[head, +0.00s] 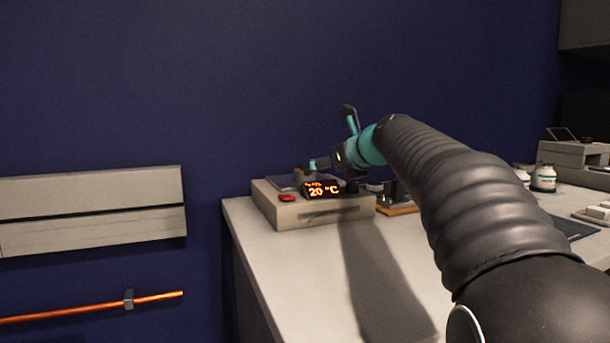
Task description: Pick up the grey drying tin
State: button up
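I cannot clearly make out the grey drying tin. A flat grey surface (284,183) shows on top of the hot plate (300,213), partly hidden; I cannot tell whether it is the tin or the heating top. My gripper (330,138) is above the hot plate's far side, with its two fingers spread well apart, one up and one low to the left. I see nothing between them. A small reddish thing near the lower finger is too small to tell.
The hot plate has a lit 20 °C display (321,190) and a red button (287,198). It stands on a pale bench (285,265) against a blue wall. White-capped jars (544,178) and a grey instrument (572,160) stand at right. The bench front is clear.

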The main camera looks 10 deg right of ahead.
aim_at(299, 177)
jog(key=x, duration=0.3)
jog(key=shift+r, duration=0.1)
jog(key=shift+r+p+x, duration=0.15)
jog(key=shift+r+x, duration=0.05)
jog(key=shift+x, duration=1.15)
jog(key=shift+r+p+x, duration=0.15)
jog(key=shift+r+x, duration=0.05)
jog(key=shift+x, duration=1.15)
jog(key=shift+w+a, duration=0.1)
jog(key=c, duration=1.2)
